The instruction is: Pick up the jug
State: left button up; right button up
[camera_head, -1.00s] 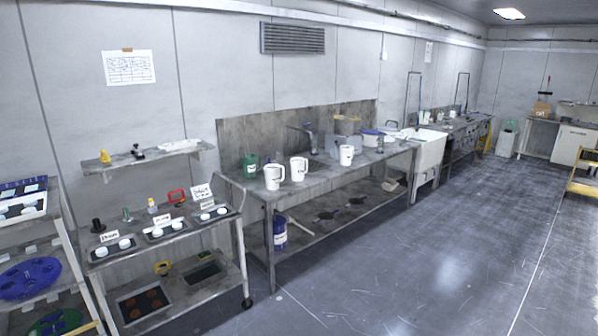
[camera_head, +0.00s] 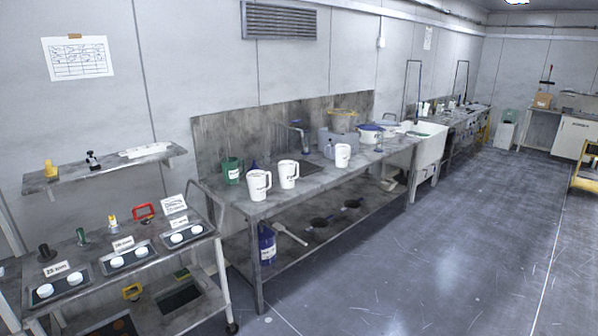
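Several jugs stand upright on the long grey bench. One white jug (camera_head: 259,185) with dark lettering is at the bench's near left end. A second white jug (camera_head: 288,174) is just to its right and a little farther back. A third white jug (camera_head: 343,155) stands farther right along the bench. A green jug (camera_head: 232,171) stands at the back left, near the splashback. I cannot tell which of them the task means. Neither of my grippers shows in the head view.
The bench (camera_head: 316,181) has a lower shelf with a blue container (camera_head: 267,244) and dark pans. A wheeled cart (camera_head: 90,290) with trays of white discs stands to its left. A white sink (camera_head: 427,154) is at its far end. The floor (camera_head: 430,260) in front is clear.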

aim_at(287, 168)
jog(key=i, duration=3.4)
jog(key=z, duration=1.2)
jog(key=i, duration=0.55)
jog(key=u, duration=1.25)
